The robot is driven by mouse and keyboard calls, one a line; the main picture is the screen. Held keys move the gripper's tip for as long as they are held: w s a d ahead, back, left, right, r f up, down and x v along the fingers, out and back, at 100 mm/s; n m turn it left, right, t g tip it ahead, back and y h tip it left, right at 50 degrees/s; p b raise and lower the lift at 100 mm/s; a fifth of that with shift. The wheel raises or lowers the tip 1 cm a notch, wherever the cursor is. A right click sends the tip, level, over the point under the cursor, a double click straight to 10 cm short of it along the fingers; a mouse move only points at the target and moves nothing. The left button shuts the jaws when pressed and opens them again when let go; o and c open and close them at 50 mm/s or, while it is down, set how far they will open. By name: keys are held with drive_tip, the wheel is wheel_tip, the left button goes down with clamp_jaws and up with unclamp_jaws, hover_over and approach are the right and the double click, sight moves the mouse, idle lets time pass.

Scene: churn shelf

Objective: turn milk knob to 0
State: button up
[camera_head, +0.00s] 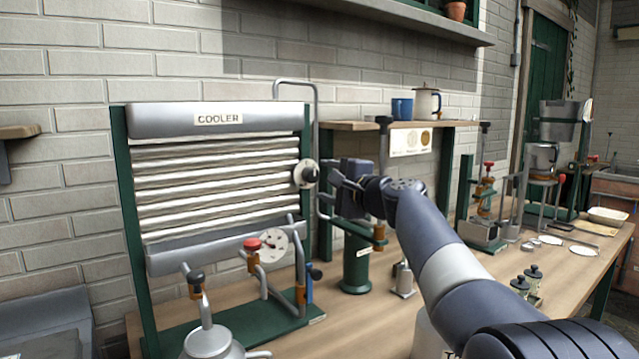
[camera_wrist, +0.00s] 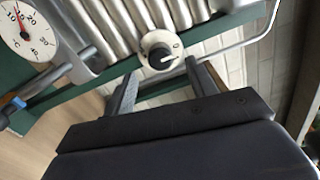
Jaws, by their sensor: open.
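The likely milk knob (camera_head: 307,174) is a black knob on a round white dial at the right edge of the cooler (camera_head: 218,119). No label naming it is readable. In the wrist view the knob (camera_wrist: 161,57) has a pale pointer mark at its lower right side. My gripper (camera_head: 335,183) is open just to the right of the knob. In the wrist view its two fingers (camera_wrist: 164,88) point toward the dial, one on each side below the knob, and the knob appears beyond the fingertips.
A red-handled valve (camera_head: 252,244) and a round gauge (camera_head: 274,246) sit low at the cooler's front; the gauge (camera_wrist: 25,32) also shows in the wrist view. A bent grey pipe (camera_head: 316,110) rises behind the knob. A green cylinder (camera_head: 356,265) stands below my gripper.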

sight(314, 177)
drive_tip(key=v, duration=0.6)
drive_tip(key=shift+s+b, duration=0.2)
drive_tip(key=shift+b, duration=0.2)
drive_tip(key=shift+d, duration=0.15)
drive_tip(key=p+x, duration=0.2)
drive_tip(key=x, duration=0.9)
drive_tip(key=shift+s, duration=0.1)
drive_tip(key=shift+s+d, duration=0.1)
